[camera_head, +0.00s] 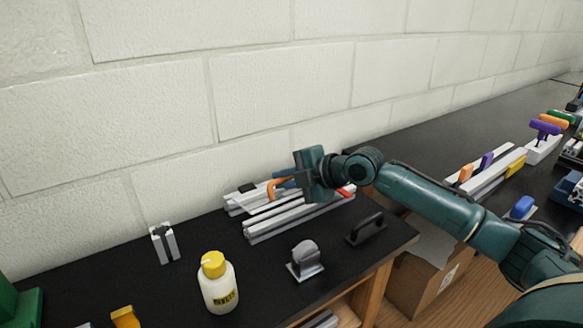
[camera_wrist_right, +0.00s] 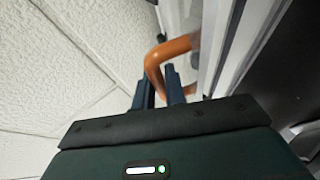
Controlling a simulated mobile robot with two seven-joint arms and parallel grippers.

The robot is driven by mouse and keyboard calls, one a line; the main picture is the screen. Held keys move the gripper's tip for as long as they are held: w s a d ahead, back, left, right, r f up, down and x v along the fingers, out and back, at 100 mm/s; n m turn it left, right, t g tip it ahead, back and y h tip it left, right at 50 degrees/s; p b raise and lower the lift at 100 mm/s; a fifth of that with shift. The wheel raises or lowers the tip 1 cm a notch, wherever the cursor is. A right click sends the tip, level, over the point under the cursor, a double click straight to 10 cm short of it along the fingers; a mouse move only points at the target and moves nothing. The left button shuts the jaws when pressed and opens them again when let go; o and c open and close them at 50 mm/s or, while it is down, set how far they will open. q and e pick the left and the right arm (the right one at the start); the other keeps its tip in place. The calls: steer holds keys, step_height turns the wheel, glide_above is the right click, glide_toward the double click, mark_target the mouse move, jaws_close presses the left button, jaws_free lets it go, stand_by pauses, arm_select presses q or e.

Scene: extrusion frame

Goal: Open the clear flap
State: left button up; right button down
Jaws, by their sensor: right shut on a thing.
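My right gripper (camera_head: 279,180) reaches in from the right over the aluminium extrusion frame (camera_head: 290,219) on the black bench. Its two dark fingers (camera_wrist_right: 160,86) are shut on a bent orange handle (camera_head: 271,190) at the frame's wall side. In the right wrist view the handle (camera_wrist_right: 173,47) curves up from between the fingertips and runs right towards the pale rails. My left gripper is not in view.
A yellow-capped bottle (camera_head: 217,283), a grey knob on a plate (camera_head: 305,261), a black handle (camera_head: 365,228) and a small metal block (camera_head: 164,243) stand in front or left of the frame. The white block wall (camera_head: 150,100) is close behind. Another extrusion assembly (camera_head: 490,171) lies right.

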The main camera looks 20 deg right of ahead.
mark_target(281, 190)
steer(key=shift+w+a+r+g+p, duration=0.1)
steer(key=shift+w+r+g+p, duration=0.15)
steer(key=shift+r+p, duration=0.35)
steer(key=shift+w+r+g+p, duration=0.25)
steer(key=shift+r+p, duration=0.25)
steer(key=shift+p, duration=0.1)
steer(key=shift+w+r+m+g+h+p, duration=0.3)
steer(key=shift+w+g+p, duration=0.1)
steer(key=shift+p, duration=0.15)
steer(key=shift+w+a, duration=0.1)
steer(key=shift+w, duration=0.15)
steer(key=shift+w+r+p, duration=0.2)
steer(key=shift+w+p, duration=0.1)
steer(key=shift+w, duration=0.35)
steer(key=shift+w+a+r, duration=0.1)
steer(key=shift+w+r, duration=0.05)
steer(key=shift+w, duration=0.45)
steer(key=shift+w+a+r, duration=0.1)
steer(key=shift+w+r, duration=0.05)
steer(key=shift+w, duration=0.4)
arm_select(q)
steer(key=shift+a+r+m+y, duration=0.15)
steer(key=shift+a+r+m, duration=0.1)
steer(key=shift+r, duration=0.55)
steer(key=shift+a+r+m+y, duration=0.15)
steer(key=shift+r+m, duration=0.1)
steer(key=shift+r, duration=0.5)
arm_select(e)
steer(key=shift+w+r, duration=0.1)
steer(key=shift+w, duration=0.6)
